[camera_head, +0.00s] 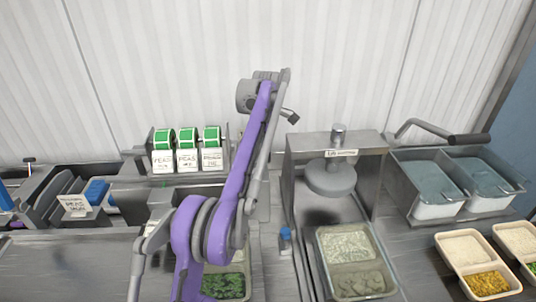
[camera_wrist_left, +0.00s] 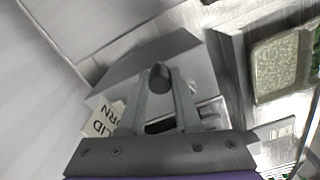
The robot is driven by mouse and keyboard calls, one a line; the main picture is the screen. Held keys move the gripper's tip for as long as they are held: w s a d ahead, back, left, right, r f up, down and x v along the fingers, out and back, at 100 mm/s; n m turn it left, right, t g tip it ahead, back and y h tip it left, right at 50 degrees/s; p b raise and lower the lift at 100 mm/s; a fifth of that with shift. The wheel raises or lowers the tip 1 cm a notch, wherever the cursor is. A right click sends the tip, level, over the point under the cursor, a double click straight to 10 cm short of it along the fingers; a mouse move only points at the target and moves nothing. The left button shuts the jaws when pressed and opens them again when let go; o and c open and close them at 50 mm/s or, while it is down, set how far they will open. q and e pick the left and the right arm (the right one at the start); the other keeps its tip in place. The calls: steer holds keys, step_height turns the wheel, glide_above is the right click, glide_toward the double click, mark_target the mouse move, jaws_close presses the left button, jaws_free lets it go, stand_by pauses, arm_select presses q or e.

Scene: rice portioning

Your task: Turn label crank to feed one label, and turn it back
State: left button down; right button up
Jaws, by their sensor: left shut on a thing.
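My left gripper (camera_head: 287,112) is at the end of the purple arm, up beside the left end of the lid press in the head view. In the left wrist view its two fingers (camera_wrist_left: 160,100) are closed around a dark rounded knob (camera_wrist_left: 160,77), which I take to be the crank's grip. The crank's arm is mostly hidden by the gripper. Three green label rolls (camera_head: 187,137) with white printed labels stand in a grey holder left of my arm. My right gripper is not in view.
The metal press (camera_head: 338,152) stands right of my arm, with a filled two-part tray (camera_head: 319,270) before it. A dark-handled lever (camera_head: 468,139) reaches over grey bins (camera_head: 437,208). Food trays (camera_head: 463,270) sit at the right. A blue-ended item (camera_head: 97,192) lies at left.

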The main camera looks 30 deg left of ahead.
arm_select(q)
steer(key=shift+w+a+n, duration=0.15)
steer(key=shift+a+n, duration=0.1)
steer(key=shift+n, duration=0.45)
steer(key=c, duration=0.6)
jaws_free()
